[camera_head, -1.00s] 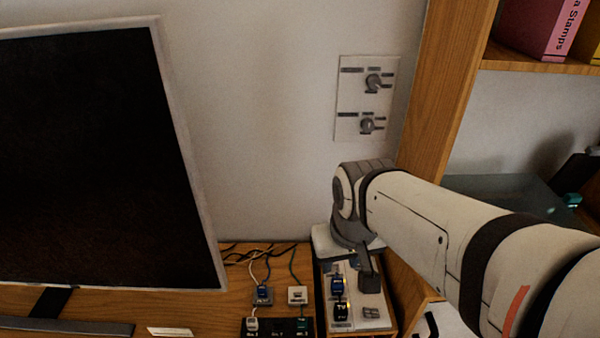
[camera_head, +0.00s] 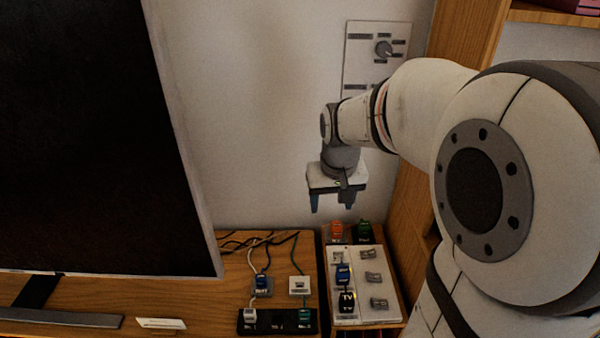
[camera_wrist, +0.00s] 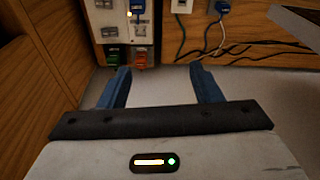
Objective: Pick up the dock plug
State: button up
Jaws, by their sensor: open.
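Several small plugs show, and I cannot read which is labelled dock. A blue plug (camera_head: 343,273) and a black plug marked TV (camera_head: 346,301) sit on the white socket panel (camera_head: 338,319). An orange plug (camera_head: 336,231) and a green plug (camera_head: 363,231) stand behind the panel. Another blue plug (camera_head: 262,283) is on a grey block to the left. My gripper (camera_head: 331,204) is open and empty, pointing down, above the orange and green plugs. In the wrist view, its blue fingers (camera_wrist: 160,70) are apart, with the green plug (camera_wrist: 112,57) and orange plug (camera_wrist: 140,57) beyond them.
A black strip (camera_head: 277,328) holds a white plug (camera_head: 250,314) and a teal plug (camera_head: 304,316). Cables run along the wall. The screen (camera_head: 80,140) stands left, the wooden shelf side (camera_head: 385,205) right. A wall plate with knobs (camera_head: 376,58) is above my gripper.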

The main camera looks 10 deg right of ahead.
jog(key=m+b, duration=0.1)
jog(key=b, duration=0.8)
send_over(337, 225)
jog(key=shift+g, duration=0.3)
jog(key=f, duration=2)
jog(key=shift+s, duration=0.25)
jog(key=f, duration=0.2)
jog(key=f+b, duration=0.1)
jog(key=f, duration=0.2)
jog(key=f+b, duration=0.1)
jog(key=f, duration=0.1)
jog(key=shift+w+f, duration=0.4)
jog(key=shift+r, duration=0.1)
jog(key=c, duration=1.1)
